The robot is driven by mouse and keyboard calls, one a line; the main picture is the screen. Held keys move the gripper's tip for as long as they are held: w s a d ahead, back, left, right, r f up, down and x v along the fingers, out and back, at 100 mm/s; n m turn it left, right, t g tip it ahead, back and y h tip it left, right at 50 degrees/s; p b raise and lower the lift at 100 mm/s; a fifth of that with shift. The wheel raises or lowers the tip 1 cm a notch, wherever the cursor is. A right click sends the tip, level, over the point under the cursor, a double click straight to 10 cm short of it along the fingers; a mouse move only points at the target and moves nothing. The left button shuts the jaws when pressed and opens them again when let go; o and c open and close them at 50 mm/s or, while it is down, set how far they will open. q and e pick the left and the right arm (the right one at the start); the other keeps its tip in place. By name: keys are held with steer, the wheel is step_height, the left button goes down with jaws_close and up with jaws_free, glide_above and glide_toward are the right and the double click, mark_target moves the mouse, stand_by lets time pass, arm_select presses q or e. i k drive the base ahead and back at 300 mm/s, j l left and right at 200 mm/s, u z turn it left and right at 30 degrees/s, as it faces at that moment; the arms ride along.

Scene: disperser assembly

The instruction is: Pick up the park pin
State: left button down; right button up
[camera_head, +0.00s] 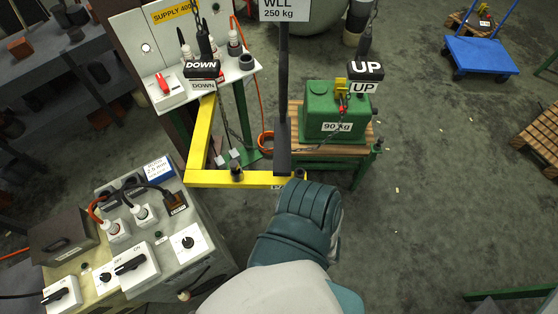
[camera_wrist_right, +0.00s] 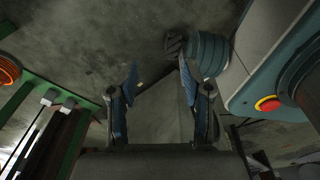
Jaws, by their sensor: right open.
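I cannot pick out the park pin for certain. A small dark pin-like part (camera_head: 236,171) stands on the yellow frame (camera_head: 232,179) in the head view, and another dark part (camera_head: 300,175) sits at the frame's right end, close to my arm. In the right wrist view my right gripper (camera_wrist_right: 158,88) is open, its two blue-faced fingers apart with nothing between them but floor behind. My teal and grey arm in the head view shows no fingers, and it covers what lies under it. My left gripper is not in view.
A green 90 kg block (camera_head: 336,114) stands on a wooden-topped bench right of the frame. A grey control box (camera_head: 186,262) with switches and plugs stands at lower left. A white panel (camera_head: 173,78) carries DOWN labels.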

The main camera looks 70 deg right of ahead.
mark_target(234, 165)
steer(key=l+z, duration=0.1)
steer(key=z, duration=1.55)
